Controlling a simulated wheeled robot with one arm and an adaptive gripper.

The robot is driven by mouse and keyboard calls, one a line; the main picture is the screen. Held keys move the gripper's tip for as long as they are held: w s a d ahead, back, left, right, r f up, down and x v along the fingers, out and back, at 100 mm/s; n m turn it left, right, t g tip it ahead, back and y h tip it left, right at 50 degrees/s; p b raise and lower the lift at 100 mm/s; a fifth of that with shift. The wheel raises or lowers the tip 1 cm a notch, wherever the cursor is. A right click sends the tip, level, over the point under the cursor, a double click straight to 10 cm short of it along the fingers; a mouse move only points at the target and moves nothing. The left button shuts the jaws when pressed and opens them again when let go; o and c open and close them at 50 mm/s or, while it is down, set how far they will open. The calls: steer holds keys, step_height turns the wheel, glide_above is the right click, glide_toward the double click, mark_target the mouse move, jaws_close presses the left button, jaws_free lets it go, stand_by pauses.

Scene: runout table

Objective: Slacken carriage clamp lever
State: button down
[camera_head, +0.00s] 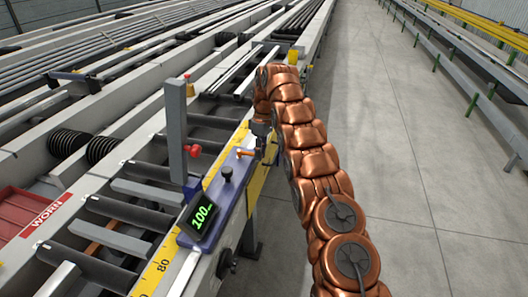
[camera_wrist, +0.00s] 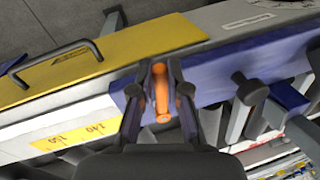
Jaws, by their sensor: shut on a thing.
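The clamp lever is orange and shows in the wrist view (camera_wrist: 161,88) between my two fingers. My gripper (camera_wrist: 160,108) is shut on it, with a finger on each side. In the head view the lever (camera_head: 244,152) sticks out to the left of my gripper (camera_head: 258,150), near the far end of the blue carriage (camera_head: 235,192). My wrist and fingers partly hide it there. The blue carriage also shows in the wrist view (camera_wrist: 240,72), right of the fingers.
A display reading 100 (camera_head: 202,214) and a black knob (camera_head: 227,173) sit on the carriage. A grey post (camera_head: 177,130) and red knob (camera_head: 192,151) stand left. A yellow scale (camera_head: 160,266) runs along the table. A red tray marked WORN (camera_head: 20,208) lies left. Open floor (camera_head: 400,220) is right.

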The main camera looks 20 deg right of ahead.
steer(key=c, duration=1.1)
jaws_free()
steer(key=shift+c, duration=0.2)
